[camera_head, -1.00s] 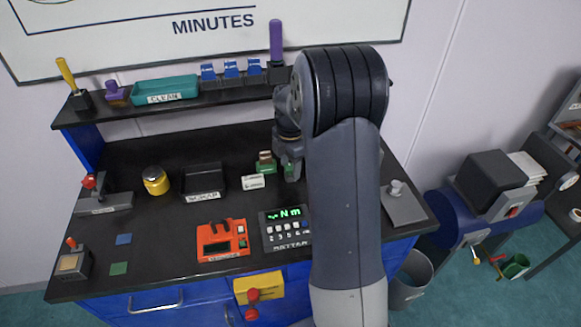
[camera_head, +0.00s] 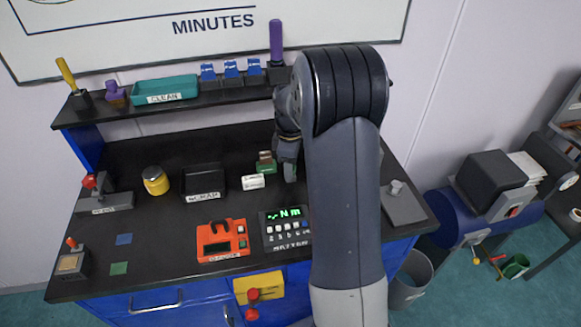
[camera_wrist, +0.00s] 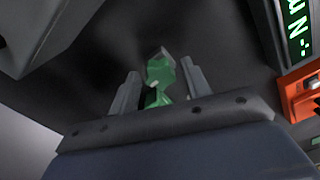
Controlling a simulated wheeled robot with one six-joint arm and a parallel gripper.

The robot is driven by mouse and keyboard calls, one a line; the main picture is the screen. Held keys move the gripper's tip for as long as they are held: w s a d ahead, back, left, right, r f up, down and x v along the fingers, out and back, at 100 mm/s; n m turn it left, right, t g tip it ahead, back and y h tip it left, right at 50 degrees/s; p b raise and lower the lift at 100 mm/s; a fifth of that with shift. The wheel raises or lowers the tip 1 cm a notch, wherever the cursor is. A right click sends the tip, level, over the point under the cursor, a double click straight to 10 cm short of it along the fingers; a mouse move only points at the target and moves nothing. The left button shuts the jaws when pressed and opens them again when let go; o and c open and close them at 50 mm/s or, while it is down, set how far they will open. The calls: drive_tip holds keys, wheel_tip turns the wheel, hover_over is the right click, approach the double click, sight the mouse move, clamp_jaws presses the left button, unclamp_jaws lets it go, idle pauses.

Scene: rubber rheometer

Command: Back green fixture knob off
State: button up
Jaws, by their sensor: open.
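In the wrist view a green knob-like piece (camera_wrist: 161,74) with a grey tip shows between the two fingers of my gripper (camera_wrist: 160,88). The jaws are open, with one finger on each side of it; I cannot tell if either touches. In the head view my gripper (camera_head: 289,172) points down at the bench, just right of a small green block (camera_head: 266,166) with a brown top. The green piece between the fingers is hidden there by my gripper and arm.
A white label (camera_head: 253,182) lies left of my gripper. A meter with a green display (camera_head: 284,229) and an orange device (camera_head: 221,241) stand in front. A black tray (camera_head: 204,179) and a yellow jar (camera_head: 155,180) stand left. A shelf (camera_head: 190,103) runs behind.

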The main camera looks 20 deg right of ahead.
drive_tip(key=m, duration=0.7)
drive_tip(key=shift+m, duration=0.3)
drive_tip(key=shift+c, duration=0.5)
drive_tip(key=c, duration=0.7)
drive_tip(key=n, duration=0.4)
drive_tip(key=shift+n, duration=0.3)
drive_tip(key=shift+c, duration=0.2)
drive_tip(key=n, duration=0.4)
drive_tip(key=shift+n, duration=0.4)
